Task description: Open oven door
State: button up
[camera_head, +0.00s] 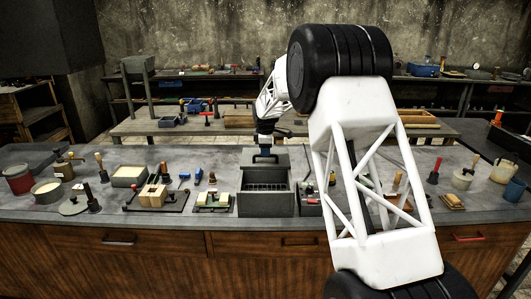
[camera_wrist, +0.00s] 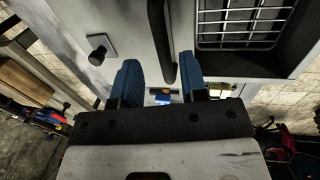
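The oven (camera_head: 266,208) is a grey box in the middle of the workbench. Its opening with a wire rack shows uncovered in the head view, and the rack also shows in the wrist view (camera_wrist: 243,22). A grey panel, which looks like the oven door (camera_wrist: 125,20), lies beside the rack and bears a dark curved handle (camera_wrist: 160,40). My gripper (camera_wrist: 158,76) is open, with two blue fingers apart. The handle's end shows between them, closer to the right finger; contact cannot be told. In the head view my gripper (camera_head: 268,142) is just above the oven's back, its fingers hard to see.
The workbench (camera_head: 225,222) holds small tools and moulds left and right of the oven. A wooden mould (camera_head: 152,196) and a control box (camera_head: 310,200) stand close to it. A black knob (camera_wrist: 97,46) shows left of the handle. A second table (camera_head: 150,126) stands behind.

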jog(key=shift+s+r, duration=0.2)
jog(key=shift+r, duration=0.75)
jog(key=shift+s+r, duration=0.15)
jog(key=shift+r, duration=0.85)
jog(key=shift+s+r, duration=0.2)
jog(key=shift+r, duration=0.75)
jog(key=shift+r, duration=0.1)
jog(key=s+d+r+m, duration=0.3)
jog(key=s+d+r, duration=0.15)
jog(key=s, duration=0.75)
jog(key=s+d+r+m, duration=0.3)
jog(key=s+d+r, duration=0.15)
jog(key=s, duration=0.65)
jog(key=s+d+r+m, duration=0.3)
jog(key=s+d+r, duration=0.15)
jog(key=s, duration=0.75)
jog(key=s+d+f+m, duration=0.1)
jog(key=s+f+m, duration=0.1)
jog(key=s, duration=0.9)
jog(key=s+d+f+m, duration=0.2)
jog(key=s+f+m, duration=0.1)
jog(key=s, duration=0.9)
jog(key=s+d+f+m, duration=0.2)
jog(key=s+m, duration=0.2)
jog(key=s, duration=0.8)
jog(key=shift+f, duration=0.15)
